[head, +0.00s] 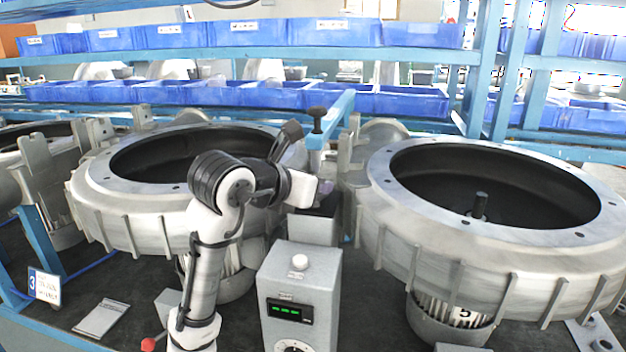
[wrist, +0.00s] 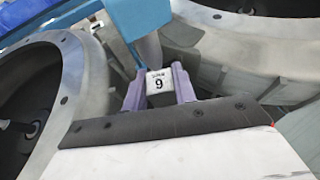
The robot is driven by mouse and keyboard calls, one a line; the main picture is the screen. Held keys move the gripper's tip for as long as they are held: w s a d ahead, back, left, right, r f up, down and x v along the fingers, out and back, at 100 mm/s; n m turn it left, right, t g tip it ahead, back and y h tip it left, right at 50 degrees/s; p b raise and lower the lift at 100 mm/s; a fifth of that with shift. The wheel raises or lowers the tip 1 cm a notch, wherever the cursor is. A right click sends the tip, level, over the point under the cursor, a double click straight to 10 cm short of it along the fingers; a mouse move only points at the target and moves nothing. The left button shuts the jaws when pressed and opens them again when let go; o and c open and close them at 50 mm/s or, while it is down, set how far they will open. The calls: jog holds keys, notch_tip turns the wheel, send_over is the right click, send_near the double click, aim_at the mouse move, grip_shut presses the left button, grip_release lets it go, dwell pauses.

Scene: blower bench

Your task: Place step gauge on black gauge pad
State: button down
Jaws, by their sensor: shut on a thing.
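My gripper (wrist: 158,80) shows in the wrist view with two purple fingers. They are shut on a small block with a white face and a black digit, which I take to be the step gauge (wrist: 158,84). In the head view my gripper (head: 323,203) is above and behind the grey control box, between the two large blower housings. The held block cannot be made out clearly there. I cannot pick out the black gauge pad with certainty in either view.
The grey control box (head: 299,292) has a white knob on top and a green display. Blower housings stand left (head: 125,208) and right (head: 470,252). A grey flat plate (head: 101,318) lies on the dark bench near a sign (head: 44,286). Blue bins (head: 335,33) line the back.

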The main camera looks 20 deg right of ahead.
jog(key=shift+f+b, duration=0.25)
jog(key=shift+b, duration=0.05)
jog(key=c, duration=1.1)
grip_release()
jog(key=shift+r, duration=0.1)
jog(key=shift+r, duration=0.1)
jog(key=shift+r+p, duration=0.25)
jog(key=shift+p, duration=0.25)
jog(key=b+v, duration=0.3)
jog(key=v, duration=0.8)
jog(key=shift+s+a+r, duration=0.1)
jog(key=shift+s+a, duration=0.15)
jog(key=shift+a, duration=0.05)
